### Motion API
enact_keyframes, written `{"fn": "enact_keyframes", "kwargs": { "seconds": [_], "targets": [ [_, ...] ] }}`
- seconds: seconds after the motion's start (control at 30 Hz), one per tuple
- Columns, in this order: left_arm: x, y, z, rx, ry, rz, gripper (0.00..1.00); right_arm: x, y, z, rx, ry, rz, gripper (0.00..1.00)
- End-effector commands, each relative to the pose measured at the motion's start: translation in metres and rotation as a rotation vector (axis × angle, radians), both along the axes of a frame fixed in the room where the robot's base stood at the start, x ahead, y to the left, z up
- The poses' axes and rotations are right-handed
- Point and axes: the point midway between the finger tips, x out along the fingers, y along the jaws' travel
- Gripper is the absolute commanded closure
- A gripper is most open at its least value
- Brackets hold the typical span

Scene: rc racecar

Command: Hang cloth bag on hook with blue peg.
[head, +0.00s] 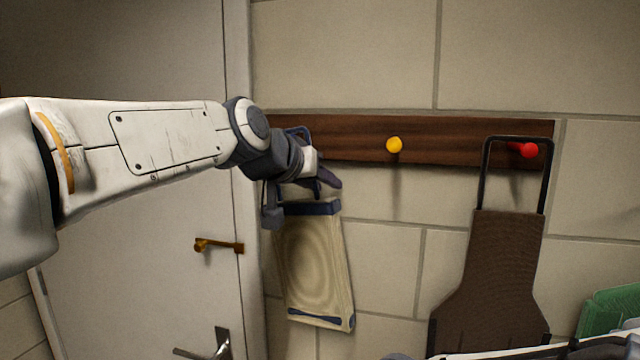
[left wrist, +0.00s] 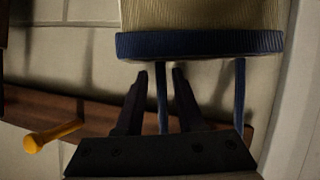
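The cloth bag (head: 318,262), beige with dark blue trim, hangs slightly tilted in front of the wall, below the left end of the wooden rack (head: 450,140). Its blue handle rises to rack height. My left gripper (head: 328,182) is at the handle, just above the bag's top edge. In the left wrist view the fingers (left wrist: 160,85) are a little apart, with one blue handle strap (left wrist: 162,105) between them and visible gaps on both sides. The bag's blue rim (left wrist: 200,43) lies just beyond the fingertips. The blue peg is not visible; my gripper and wrist cover that area. My right gripper is not in view.
A yellow peg (head: 394,145) on the rack is free. A dark brown bag (head: 500,270) with a black handle hangs at the red peg (head: 529,150). A green object (head: 608,312) is at lower right.

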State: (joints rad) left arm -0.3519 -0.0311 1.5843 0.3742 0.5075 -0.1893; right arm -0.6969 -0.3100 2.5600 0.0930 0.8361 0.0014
Motion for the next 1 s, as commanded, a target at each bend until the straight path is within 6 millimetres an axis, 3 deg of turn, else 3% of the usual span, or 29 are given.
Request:
{"fn": "enact_keyframes", "kwargs": {
  "seconds": [0.57, 1.0],
  "targets": [
    [-0.006, 0.004, 0.003, -0.001, -0.002, 0.0, 0.54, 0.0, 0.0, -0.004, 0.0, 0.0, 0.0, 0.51],
    [-0.066, 0.042, 0.037, -0.001, -0.004, 0.002, 0.54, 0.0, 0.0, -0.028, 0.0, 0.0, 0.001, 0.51]
  ]
}}
